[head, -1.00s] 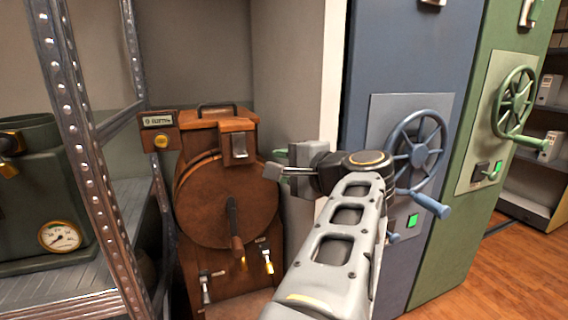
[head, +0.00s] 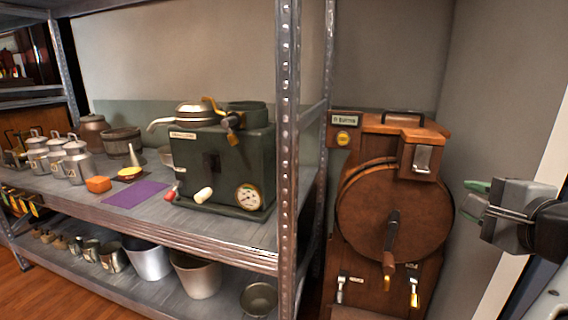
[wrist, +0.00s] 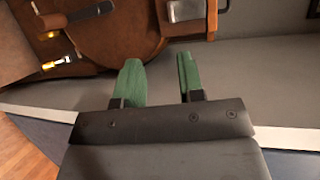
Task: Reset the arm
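My gripper (head: 474,197) is at the right of the head view, to the right of the brown wooden drum machine (head: 395,215) and in front of the pale wall. In the wrist view my gripper (wrist: 158,80) shows two green fingers with a clear gap between them. Nothing is between the fingers. The brown machine also shows at the top left of the wrist view (wrist: 118,30), beyond the fingers.
A metal shelf (head: 250,250) stands left of the machine, its upright post (head: 288,140) close by. It bears a dark green machine with a gauge (head: 215,165), a purple mat (head: 130,203), an orange block (head: 98,184), metal cans (head: 78,163) and buckets (head: 147,258).

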